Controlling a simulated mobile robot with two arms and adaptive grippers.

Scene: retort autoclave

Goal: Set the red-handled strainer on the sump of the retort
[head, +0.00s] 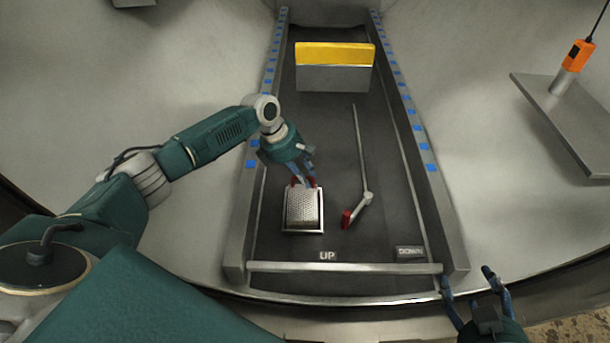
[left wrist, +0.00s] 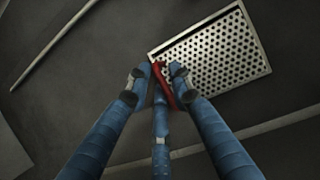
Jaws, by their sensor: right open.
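The strainer (head: 303,208) is a perforated metal plate with a raised metal rim and a red handle, low in the retort's dark floor channel. In the left wrist view the strainer (left wrist: 215,55) is at the upper right, its red handle (left wrist: 164,84) between the fingertips. My left gripper (head: 303,180) is shut on that handle from the far side; in the left wrist view its fingers (left wrist: 160,85) touch it on both sides. The sump cannot be told apart; the strainer covers whatever lies under it. My right gripper (head: 470,290) is open and empty at the lower right.
A red-ended lever (head: 361,200) with a long rod lies right of the strainer, near UP and DOWN labels. Rails (head: 420,150) with blue marks flank the channel. A yellow-topped block (head: 335,65) stands at the back. An orange device (head: 575,55) hangs over a grey plate at right.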

